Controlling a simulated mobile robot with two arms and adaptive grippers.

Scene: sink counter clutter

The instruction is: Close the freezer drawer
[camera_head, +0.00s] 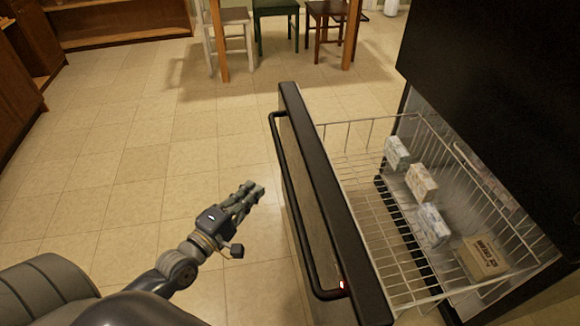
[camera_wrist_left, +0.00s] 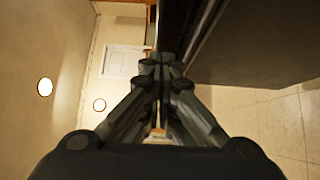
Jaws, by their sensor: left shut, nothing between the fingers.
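The freezer drawer (camera_head: 335,205) is pulled out from the dark freezer body (camera_head: 500,90) on the right. Its front panel carries a long black handle (camera_head: 291,190) on the outer side. Behind the panel, a white wire basket (camera_head: 365,165) holds several small cartons and a tan ice cream box (camera_head: 484,258). My left gripper (camera_head: 253,190) is shut and empty, left of the handle and apart from it in the head view. In the left wrist view, the shut fingers (camera_wrist_left: 161,68) point toward a dark surface at the upper right. My right gripper is not in view.
Tiled floor (camera_head: 120,170) left of the drawer is clear. Chairs (camera_head: 275,25) and table legs stand at the back. Wooden cabinets (camera_head: 20,90) line the left edge, and a low wooden shelf (camera_head: 120,22) is at the back left.

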